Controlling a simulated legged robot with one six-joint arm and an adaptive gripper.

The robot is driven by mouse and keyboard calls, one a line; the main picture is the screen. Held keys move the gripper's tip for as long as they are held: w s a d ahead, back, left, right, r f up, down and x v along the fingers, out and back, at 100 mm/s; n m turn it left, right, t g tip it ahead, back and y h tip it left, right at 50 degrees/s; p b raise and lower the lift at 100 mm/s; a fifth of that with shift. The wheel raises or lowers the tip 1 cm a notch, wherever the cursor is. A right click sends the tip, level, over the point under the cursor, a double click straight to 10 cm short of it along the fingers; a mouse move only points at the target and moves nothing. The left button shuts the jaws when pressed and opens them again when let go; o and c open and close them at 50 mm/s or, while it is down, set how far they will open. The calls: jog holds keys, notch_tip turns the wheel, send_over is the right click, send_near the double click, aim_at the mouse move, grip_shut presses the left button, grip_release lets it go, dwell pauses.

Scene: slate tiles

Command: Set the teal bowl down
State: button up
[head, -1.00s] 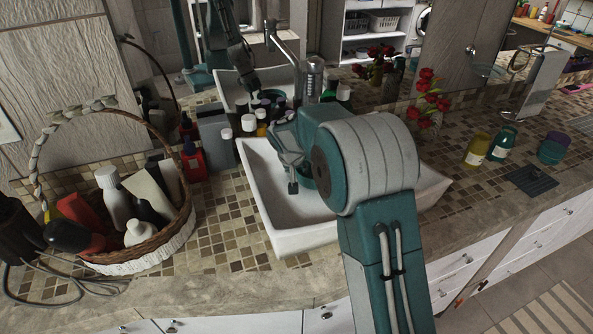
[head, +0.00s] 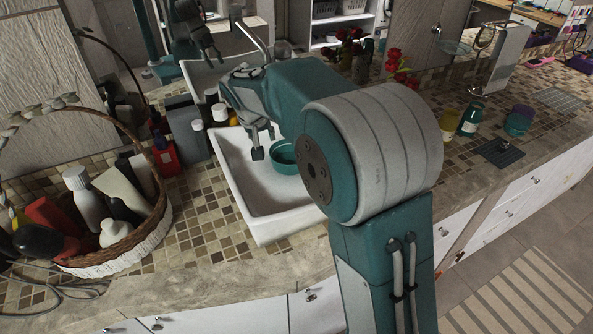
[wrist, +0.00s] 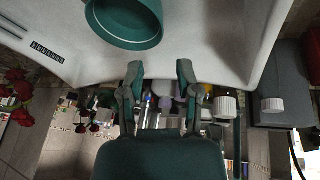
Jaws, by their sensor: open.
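The teal bowl (head: 283,157) sits inside the white sink basin, partly hidden behind my arm. It also shows at the top of the wrist view (wrist: 125,40), cut off by the frame edge. It looks upright on the basin floor. My gripper (head: 264,146) is left of the bowl and apart from it. In the wrist view my gripper (wrist: 160,72) has its two fingers spread, with nothing between them.
The white sink (head: 262,215) has raised walls and a faucet (head: 258,40) behind. Bottles (head: 220,113) line its back left. A wicker basket (head: 150,225) stands left. Jars, a teal-and-purple cup stack (head: 518,120) and red flowers (head: 398,62) are right.

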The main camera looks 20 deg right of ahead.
jog(key=s+d+r+y, duration=0.1)
jog(key=s+d+r, duration=0.15)
jog(key=s, duration=0.55)
jog(key=s+d+r, duration=0.2)
jog(key=s+r, duration=0.1)
jog(key=s, duration=0.6)
jog(key=s+d+r+y, duration=0.1)
jog(key=s+d+r, duration=0.1)
jog(key=s, duration=0.6)
jog(key=s+f+n+t, duration=0.1)
jog(key=s+f, duration=0.1)
jog(key=s, duration=0.7)
jog(key=shift+d+f, duration=0.2)
jog(key=shift+f, duration=0.05)
